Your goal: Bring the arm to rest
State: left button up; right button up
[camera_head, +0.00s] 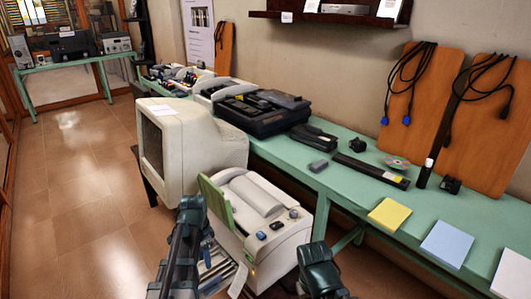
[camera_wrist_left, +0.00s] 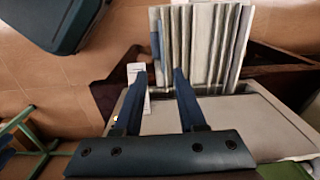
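My left arm (camera_head: 182,245) reaches in from the bottom of the head view, beside the beige printer-like machine (camera_head: 262,222). My left gripper (camera_head: 207,256) points down at the machine's near left side, partly hidden by my own arm. In the left wrist view my left gripper (camera_wrist_left: 156,78) has its two dark fingers clearly apart. A pale strip (camera_wrist_left: 138,76) shows behind them, and a ribbed white panel (camera_wrist_left: 205,45) lies beyond the fingertips. Nothing is visibly held. Of my right arm (camera_head: 322,270) only a dark teal link shows; its gripper is out of view.
An old beige monitor (camera_head: 194,140) stands left of the machine. A long green bench (camera_head: 300,157) along the wall carries a black case (camera_head: 262,112), small devices and coloured pads (camera_head: 390,214). The tiled floor (camera_head: 75,195) at left is clear.

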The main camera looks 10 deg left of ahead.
pick_arm(q)
jog(key=s+d+r+n+p, duration=0.1)
jog(key=s+d+r+p, duration=0.2)
jog(key=d, duration=0.4)
jog(key=s+d+r+n+p, duration=0.1)
jog(key=s+d+r+p, duration=0.3)
jog(key=d, duration=0.4)
jog(key=s+d+r+n+y+p, duration=0.1)
jog(key=s+d+r+p, duration=0.3)
jog(key=d, duration=0.4)
jog(key=shift+s+r+n, duration=0.3)
jog(key=shift+s+n, duration=0.3)
jog(key=shift+s, duration=0.1)
